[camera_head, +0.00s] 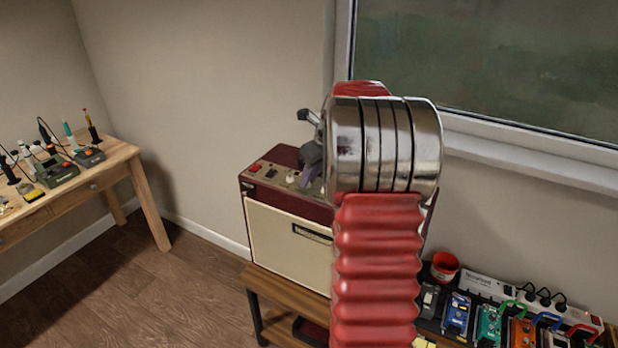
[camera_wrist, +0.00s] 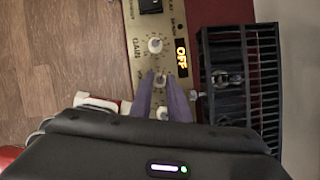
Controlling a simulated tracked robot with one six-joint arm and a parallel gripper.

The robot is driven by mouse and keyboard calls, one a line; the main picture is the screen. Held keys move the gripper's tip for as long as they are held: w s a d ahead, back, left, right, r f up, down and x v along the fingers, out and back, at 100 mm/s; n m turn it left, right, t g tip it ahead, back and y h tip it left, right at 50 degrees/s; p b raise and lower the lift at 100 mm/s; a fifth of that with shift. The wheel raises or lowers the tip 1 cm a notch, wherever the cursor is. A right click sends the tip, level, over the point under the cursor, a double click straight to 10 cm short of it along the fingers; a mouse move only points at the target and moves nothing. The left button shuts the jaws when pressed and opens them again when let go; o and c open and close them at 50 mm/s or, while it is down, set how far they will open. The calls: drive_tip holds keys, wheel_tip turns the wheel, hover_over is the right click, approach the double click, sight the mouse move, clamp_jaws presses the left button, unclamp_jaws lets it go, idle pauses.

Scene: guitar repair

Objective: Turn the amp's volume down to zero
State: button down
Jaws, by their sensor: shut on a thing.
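The amp (camera_head: 290,245) is dark red with a cream front and stands on a low wooden bench. A pale knob below the GAIN knob, apparently the volume knob (camera_wrist: 161,80), sits between the purple fingertips of my gripper (camera_wrist: 161,76). My gripper is shut on this knob. Another pale knob (camera_wrist: 162,113) shows between the fingers. In the head view my gripper (camera_head: 311,172) is at the amp's top, partly hidden by my arm.
Effect pedals (camera_head: 488,323), a red cup (camera_head: 445,265) and a power strip (camera_head: 500,290) are right of the amp. A workbench (camera_head: 120,152) with soldering tools stands at left. A window (camera_head: 480,50) is behind. The floor (camera_head: 150,285) between bench and amp is clear.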

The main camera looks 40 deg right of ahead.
drive_tip(key=shift+d+n, duration=0.1)
drive_tip(key=shift+n, duration=0.2)
drive_tip(key=n+y, duration=0.1)
drive_tip(key=n, duration=0.2)
drive_tip(key=shift+d, duration=0.15)
drive_tip(key=n+y, duration=0.1)
drive_tip(key=n, duration=0.1)
drive_tip(key=n+g, duration=0.1)
drive_tip(key=n, duration=0.1)
drive_tip(key=shift+w+d+n+g+y, duration=0.15)
drive_tip(key=shift+n+g+y, duration=0.15)
drive_tip(key=shift+n+y, duration=0.1)
drive_tip(key=n, duration=0.2)
drive_tip(key=n+g+y, duration=0.1)
drive_tip(key=n, duration=0.1)
drive_tip(key=shift+w+d+n, duration=0.1)
drive_tip(key=shift+w+n, duration=0.1)
drive_tip(key=shift+n, duration=0.1)
drive_tip(key=n+g, duration=0.2)
drive_tip(key=n, duration=0.2)
drive_tip(key=shift+w+n, duration=0.15)
drive_tip(key=shift+n, duration=0.25)
drive_tip(key=c, duration=1.7)
unclamp_jaws()
drive_tip(key=shift+o, duration=0.2)
